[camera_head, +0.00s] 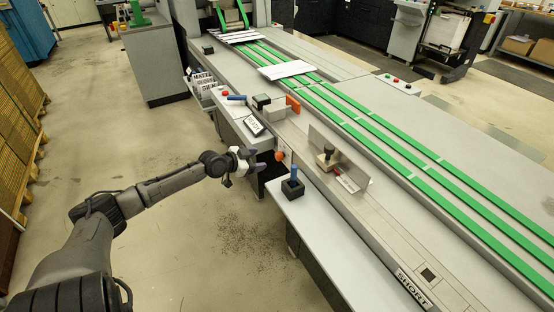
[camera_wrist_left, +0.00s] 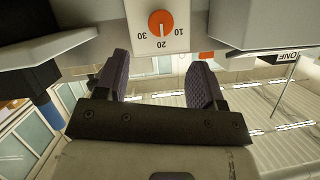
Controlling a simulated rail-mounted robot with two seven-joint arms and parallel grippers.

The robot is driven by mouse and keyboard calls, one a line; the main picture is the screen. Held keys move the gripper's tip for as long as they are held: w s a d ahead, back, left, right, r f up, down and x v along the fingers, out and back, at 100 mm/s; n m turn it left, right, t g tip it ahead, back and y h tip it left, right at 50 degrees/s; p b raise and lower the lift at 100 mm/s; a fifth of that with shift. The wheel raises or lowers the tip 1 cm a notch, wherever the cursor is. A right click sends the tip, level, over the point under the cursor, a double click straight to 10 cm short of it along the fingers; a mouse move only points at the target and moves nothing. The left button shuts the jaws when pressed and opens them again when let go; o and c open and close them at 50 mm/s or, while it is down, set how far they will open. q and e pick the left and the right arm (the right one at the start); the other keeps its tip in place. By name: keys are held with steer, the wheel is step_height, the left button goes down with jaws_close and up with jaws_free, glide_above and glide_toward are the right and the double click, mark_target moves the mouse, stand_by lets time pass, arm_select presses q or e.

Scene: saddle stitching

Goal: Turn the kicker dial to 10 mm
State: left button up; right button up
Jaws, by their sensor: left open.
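The kicker dial (camera_wrist_left: 161,23) is a round orange knob on a white plate at the top middle of the left wrist view. The marks 30, 20 and 10 run from left to right around its lower side. A pale pointer line on the knob seems to face the 20. My left gripper (camera_wrist_left: 158,80) is open and empty, with its two purple fingers apart below the plate and the dial between their directions. In the head view my left gripper (camera_head: 250,160) is in front of the machine's side, near an orange part (camera_head: 280,155). My right gripper is not in view.
A tilted display (camera_head: 254,125) sits on the machine edge above. A black block with a blue handle (camera_head: 293,183) stands on the pale side shelf (camera_head: 330,235). Green conveyor belts (camera_head: 390,140) run behind.

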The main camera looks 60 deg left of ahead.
mark_target(277, 156)
arm_select(q)
steer(key=b+x, duration=0.2)
steer(key=x, duration=0.6)
steer(key=shift+b, duration=0.35)
steer(key=shift+x, duration=0.85)
steer(key=shift+c, duration=0.2)
steer(key=c, duration=0.9)
steer(key=shift+b, duration=0.4)
